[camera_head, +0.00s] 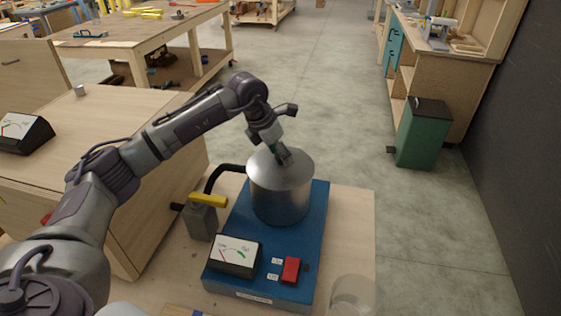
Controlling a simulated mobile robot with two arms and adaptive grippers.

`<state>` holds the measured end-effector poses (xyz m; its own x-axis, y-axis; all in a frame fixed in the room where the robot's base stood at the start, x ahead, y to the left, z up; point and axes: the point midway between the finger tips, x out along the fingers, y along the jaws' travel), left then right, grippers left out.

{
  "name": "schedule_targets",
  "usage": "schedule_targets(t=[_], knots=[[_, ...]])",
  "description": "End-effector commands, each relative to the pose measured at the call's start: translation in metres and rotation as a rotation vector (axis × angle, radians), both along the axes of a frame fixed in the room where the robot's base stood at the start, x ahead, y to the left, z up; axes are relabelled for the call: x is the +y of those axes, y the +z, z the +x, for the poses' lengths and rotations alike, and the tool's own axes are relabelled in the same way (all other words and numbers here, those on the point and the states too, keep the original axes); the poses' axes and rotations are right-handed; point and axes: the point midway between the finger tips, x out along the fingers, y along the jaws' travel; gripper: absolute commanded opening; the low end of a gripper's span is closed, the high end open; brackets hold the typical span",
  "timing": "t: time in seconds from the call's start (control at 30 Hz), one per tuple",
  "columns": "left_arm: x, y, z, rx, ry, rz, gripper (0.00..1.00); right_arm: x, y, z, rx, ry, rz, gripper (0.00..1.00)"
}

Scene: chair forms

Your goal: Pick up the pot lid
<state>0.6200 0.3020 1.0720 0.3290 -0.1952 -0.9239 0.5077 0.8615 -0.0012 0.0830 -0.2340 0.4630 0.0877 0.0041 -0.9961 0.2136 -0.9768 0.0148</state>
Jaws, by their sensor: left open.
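A silver metal pot (281,200) stands on a blue apparatus base (318,226) on the wooden table in front of me. Its lid (296,168) is a shallow grey cone lying on top of the pot. My left gripper (283,156) comes down from above, its fingertips at the middle of the lid. It is open. The fingers hide the lid's centre, so I cannot tell whether they touch it or stand around a knob. My right gripper is not in view.
A black tube and a yellow-handled valve (207,201) stand left of the pot. A gauge (234,255) and red switch (291,269) are on the base's front. A clear glass vessel (352,296) stands at front right. A wooden cabinet (150,180) is at left.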

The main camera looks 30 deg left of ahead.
Motion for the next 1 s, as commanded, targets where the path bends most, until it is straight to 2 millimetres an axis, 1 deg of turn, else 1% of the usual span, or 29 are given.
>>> schedule_targets(t=[0.1,0.3,0.67,0.7,1.0], knots=[[-0.0007,-0.0068,0.0020,0.001,0.001,0.001,0.61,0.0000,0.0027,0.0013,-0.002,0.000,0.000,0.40],[-0.0008,-0.0076,0.0022,-0.001,0.001,0.002,0.61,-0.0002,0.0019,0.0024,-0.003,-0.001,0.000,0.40],[-0.0009,-0.0070,0.0021,0.000,0.000,0.001,0.01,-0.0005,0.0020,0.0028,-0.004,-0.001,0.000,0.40],[-0.0009,-0.0070,0.0021,0.000,0.000,0.001,0.00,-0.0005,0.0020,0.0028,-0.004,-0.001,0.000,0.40],[-0.0009,-0.0053,0.0024,-0.003,0.001,0.001,0.00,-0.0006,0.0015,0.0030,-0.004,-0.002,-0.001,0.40]])
